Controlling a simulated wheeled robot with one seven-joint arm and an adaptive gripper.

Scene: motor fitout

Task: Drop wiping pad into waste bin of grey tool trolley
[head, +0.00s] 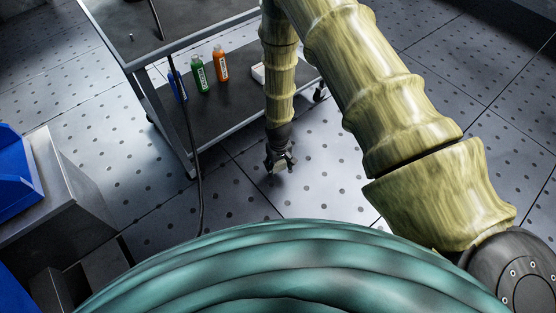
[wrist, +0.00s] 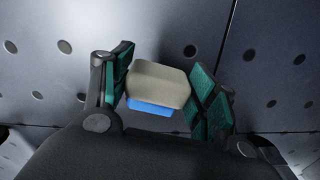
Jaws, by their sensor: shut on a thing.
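My gripper (head: 280,163) hangs low over the tiled floor, in front of the two-level trolley or table. In the wrist view, my gripper (wrist: 160,95) has its green-padded fingers on both sides of the wiping pad (wrist: 158,84), a beige-grey block with a blue layer, and is shut on it. A grey metal cabinet (head: 60,190) at the left edge carries a blue open container (head: 15,175). I cannot tell whether this is the tool trolley or its waste bin.
The two-level trolley or table (head: 185,145) holds a green bottle (head: 200,76), an orange bottle (head: 221,65), a blue bottle (head: 177,86) and a white item (head: 258,73) on its lower shelf. A dark cable (head: 198,165) hangs in front. Perforated floor (head: 325,165) lies open around my gripper.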

